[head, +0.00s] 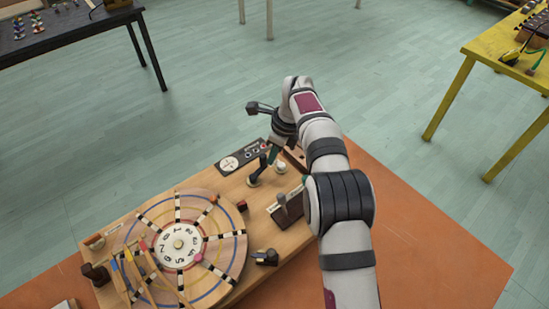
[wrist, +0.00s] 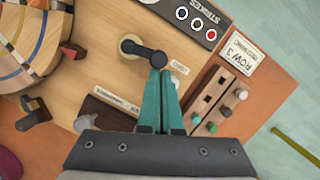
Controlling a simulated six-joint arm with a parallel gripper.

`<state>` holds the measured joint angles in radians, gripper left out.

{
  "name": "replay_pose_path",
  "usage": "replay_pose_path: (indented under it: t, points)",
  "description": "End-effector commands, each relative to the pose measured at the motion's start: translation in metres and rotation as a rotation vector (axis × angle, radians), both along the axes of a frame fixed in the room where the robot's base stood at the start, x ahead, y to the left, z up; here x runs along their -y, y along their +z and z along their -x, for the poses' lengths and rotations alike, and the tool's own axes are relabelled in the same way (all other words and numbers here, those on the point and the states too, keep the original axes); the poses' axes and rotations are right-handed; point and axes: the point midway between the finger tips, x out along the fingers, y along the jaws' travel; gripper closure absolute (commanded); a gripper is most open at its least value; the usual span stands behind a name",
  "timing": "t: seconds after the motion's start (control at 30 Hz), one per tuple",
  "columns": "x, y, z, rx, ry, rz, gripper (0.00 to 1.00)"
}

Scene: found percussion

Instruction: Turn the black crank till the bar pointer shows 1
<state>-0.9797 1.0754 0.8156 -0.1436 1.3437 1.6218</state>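The black crank (wrist: 143,52) sits on a pale round base on the wooden board; in the head view it stands right of the wheel (head: 255,178). In the wrist view its arm points right and slightly down, ending in an upright handle. My gripper (wrist: 160,72) has teal fingers close together at that handle and appears shut on it; it also shows in the head view (head: 270,158). The wooden wheel (head: 215,224) has a white numbered disc (head: 181,259) at its middle. I cannot make out which number the bar pointer shows.
A black panel marked STRIKES (wrist: 196,18) lies behind the crank. A wooden block with several pegs (wrist: 216,97) stands right of my fingers. A dark block (wrist: 108,112) and a knob (wrist: 84,123) are to the left. A dark table (head: 70,28) and yellow table (head: 480,55) stand apart.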

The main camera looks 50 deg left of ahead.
Motion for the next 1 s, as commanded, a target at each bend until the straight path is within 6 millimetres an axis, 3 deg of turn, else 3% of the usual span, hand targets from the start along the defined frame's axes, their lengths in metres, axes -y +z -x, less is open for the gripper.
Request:
replay_pose_path:
  t: [1.0]
  points:
    - [-0.0088,0.0002,-0.0021,0.0,-0.003,0.0,1.0]
